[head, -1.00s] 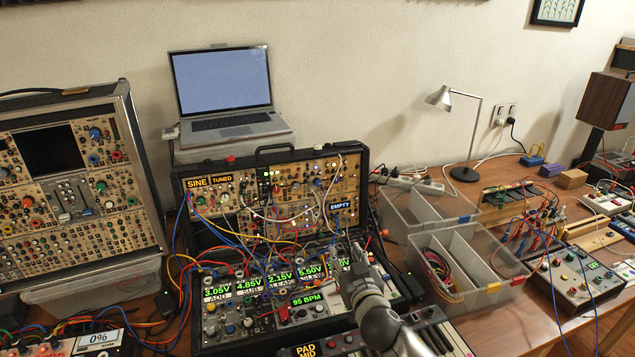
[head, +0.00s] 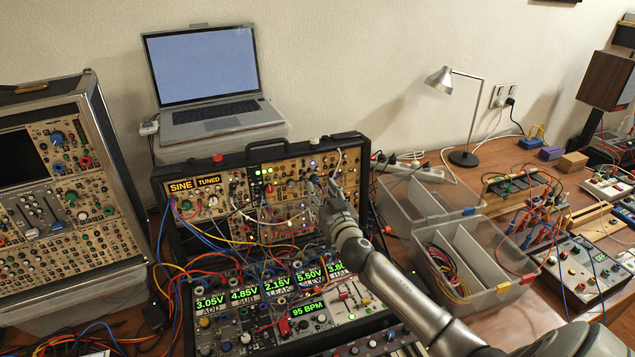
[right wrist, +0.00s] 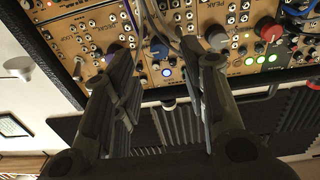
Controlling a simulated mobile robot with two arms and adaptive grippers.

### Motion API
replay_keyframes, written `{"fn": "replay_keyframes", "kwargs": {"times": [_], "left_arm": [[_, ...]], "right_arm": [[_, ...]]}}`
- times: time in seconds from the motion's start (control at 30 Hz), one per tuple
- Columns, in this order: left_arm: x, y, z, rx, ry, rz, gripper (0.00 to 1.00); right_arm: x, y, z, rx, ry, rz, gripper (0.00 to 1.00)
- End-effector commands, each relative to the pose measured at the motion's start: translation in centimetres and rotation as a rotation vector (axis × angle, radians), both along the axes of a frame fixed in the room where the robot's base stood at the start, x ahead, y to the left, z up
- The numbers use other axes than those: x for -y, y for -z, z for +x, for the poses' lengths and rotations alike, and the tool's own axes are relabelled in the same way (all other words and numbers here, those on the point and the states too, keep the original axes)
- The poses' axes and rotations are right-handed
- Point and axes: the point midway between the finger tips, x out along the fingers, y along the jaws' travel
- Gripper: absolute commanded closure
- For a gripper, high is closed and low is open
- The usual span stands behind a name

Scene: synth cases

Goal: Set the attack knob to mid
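A black synth case (head: 367,195) stands open on the table, with an upright tan panel of small knobs and jacks at its back. My right gripper (head: 322,196) is in front of the right part of that panel. In the right wrist view, the same gripper (right wrist: 165,68) has its fingers apart. A blue knob (right wrist: 158,49) shows between the fingers, with cables close by. A dark knob (right wrist: 217,37) and a red knob (right wrist: 268,28) are to the right. I cannot read which knob is labelled attack. My left gripper is not in view.
Patch cables (head: 215,250) hang across the case. A laptop (head: 205,80) stands behind it. Clear bins (head: 470,262) are at its right, and a lamp (head: 440,80) is farther back. Another synth case (head: 112,165) is at the left.

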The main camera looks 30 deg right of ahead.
Motion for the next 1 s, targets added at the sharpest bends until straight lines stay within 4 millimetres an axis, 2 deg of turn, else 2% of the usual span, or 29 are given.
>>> {"fn": "replay_keyframes", "kwargs": {"times": [0.1,0.33,0.7,0.77,1.0], "left_arm": [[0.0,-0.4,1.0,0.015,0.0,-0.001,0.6],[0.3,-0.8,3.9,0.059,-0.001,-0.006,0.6],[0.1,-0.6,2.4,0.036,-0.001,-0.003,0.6],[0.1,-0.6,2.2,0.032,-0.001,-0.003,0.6],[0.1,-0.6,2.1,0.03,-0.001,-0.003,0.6]], "right_arm": [[0.5,-0.1,1.8,-0.001,0.001,0.0,0.6],[0.9,0.0,3.7,-0.001,0.0,0.001,0.6],[1.0,0.1,4.1,-0.002,-0.001,0.001,0.6],[1.0,0.1,4.1,-0.002,-0.001,0.001,0.65],[1.0,0.1,4.1,-0.001,-0.001,0.001,0.96]]}}
